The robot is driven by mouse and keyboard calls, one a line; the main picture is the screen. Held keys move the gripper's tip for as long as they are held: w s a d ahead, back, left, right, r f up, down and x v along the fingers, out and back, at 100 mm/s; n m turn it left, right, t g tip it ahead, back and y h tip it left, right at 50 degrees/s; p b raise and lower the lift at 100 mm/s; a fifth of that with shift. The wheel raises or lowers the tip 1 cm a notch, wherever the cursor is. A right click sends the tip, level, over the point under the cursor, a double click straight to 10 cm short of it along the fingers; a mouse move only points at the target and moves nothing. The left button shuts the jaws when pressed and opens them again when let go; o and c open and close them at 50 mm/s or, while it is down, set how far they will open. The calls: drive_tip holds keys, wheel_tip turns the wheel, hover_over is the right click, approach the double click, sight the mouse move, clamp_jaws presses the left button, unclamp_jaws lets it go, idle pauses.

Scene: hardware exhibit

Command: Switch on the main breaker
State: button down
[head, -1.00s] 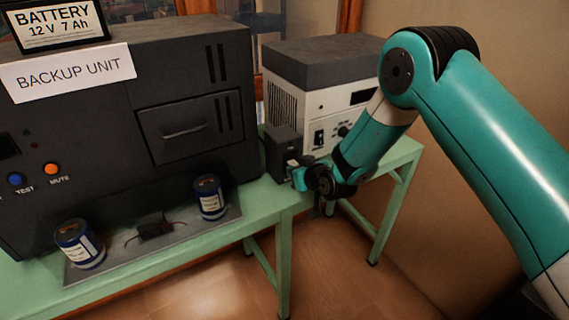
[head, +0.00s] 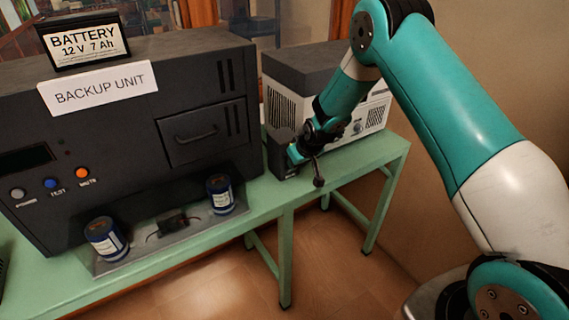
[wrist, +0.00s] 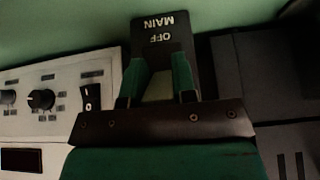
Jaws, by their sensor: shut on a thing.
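The main breaker is a small dark box (head: 281,157) on the green bench, between the backup unit and a white-and-grey device. In the wrist view its black plate (wrist: 200,62) shows the words MAIN and OFF, upside down. My gripper (wrist: 158,82) is at the breaker's face, with one green finger on each side of a greyish piece (wrist: 158,90) below the word OFF. It is shut on this piece, which looks like the breaker's lever. In the head view my gripper (head: 295,153) hides most of the breaker's front, and the lever cannot be seen there.
The dark backup unit (head: 100,130) stands at left with a battery (head: 85,44) on top. The white device (head: 372,118) is close to my wrist.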

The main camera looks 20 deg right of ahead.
drive_tip(key=shift+w, duration=0.1)
idle(0.3)
drive_tip(key=c, duration=0.9)
unclamp_jaws()
drive_tip(key=shift+r, duration=0.1)
drive_tip(key=b+v, duration=0.2)
drive_tip(key=v, duration=1.5)
drive_tip(key=shift+s+b, duration=0.2)
drive_tip(key=shift+b, duration=0.15)
